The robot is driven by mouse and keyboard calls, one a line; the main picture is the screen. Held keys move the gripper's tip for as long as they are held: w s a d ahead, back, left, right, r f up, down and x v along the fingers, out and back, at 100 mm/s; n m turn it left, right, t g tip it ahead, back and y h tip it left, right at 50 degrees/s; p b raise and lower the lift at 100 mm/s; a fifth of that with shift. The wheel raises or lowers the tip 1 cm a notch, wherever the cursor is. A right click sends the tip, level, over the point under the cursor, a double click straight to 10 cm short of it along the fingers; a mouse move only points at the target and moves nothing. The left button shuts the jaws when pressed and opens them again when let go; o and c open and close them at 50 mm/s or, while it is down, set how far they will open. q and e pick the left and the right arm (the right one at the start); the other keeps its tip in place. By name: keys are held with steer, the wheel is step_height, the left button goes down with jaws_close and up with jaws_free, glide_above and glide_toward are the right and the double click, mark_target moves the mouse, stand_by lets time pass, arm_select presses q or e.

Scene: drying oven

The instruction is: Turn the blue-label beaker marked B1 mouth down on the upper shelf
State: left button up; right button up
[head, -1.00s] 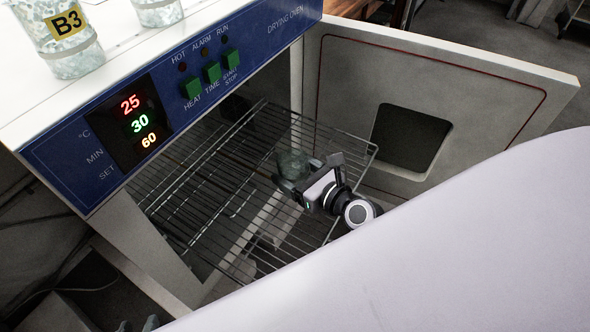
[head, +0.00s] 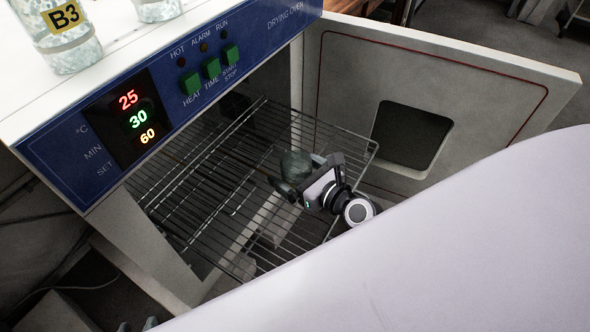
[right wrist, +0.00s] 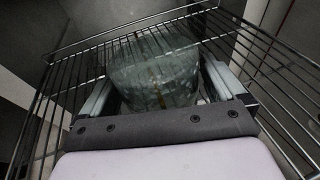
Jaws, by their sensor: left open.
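A clear glass beaker (head: 296,164) stands on the wire upper shelf (head: 225,180) pulled out of the drying oven. My right gripper (head: 303,174) is at the shelf's right part, its open fingers on either side of the beaker. The right wrist view shows the beaker (right wrist: 155,75) between the two fingers, with a small gap at the right. No label can be read on it, and I cannot tell for sure which end is up. My left gripper (head: 136,326) shows only as grey tips at the bottom edge.
The oven's blue panel (head: 75,165) overhangs the shelf at the upper left. The open door (head: 345,75) stands behind and to the right. A beaker marked B3 (head: 65,45) and another beaker (head: 158,8) stand on the oven top. The shelf's left part is bare.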

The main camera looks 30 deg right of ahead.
arm_select(q)
steer(key=shift+r, duration=0.1)
arm_select(e)
steer(key=shift+v, duration=1.1)
steer(key=v, duration=0.3)
steer(key=shift+s+d+p, duration=0.1)
steer(key=shift+s+p, duration=0.1)
steer(key=shift+p, duration=0.1)
steer(key=shift+v, duration=0.8)
arm_select(q)
steer(key=shift+r, duration=0.2)
steer(key=shift+w+r, duration=0.1)
steer(key=shift+r, duration=0.05)
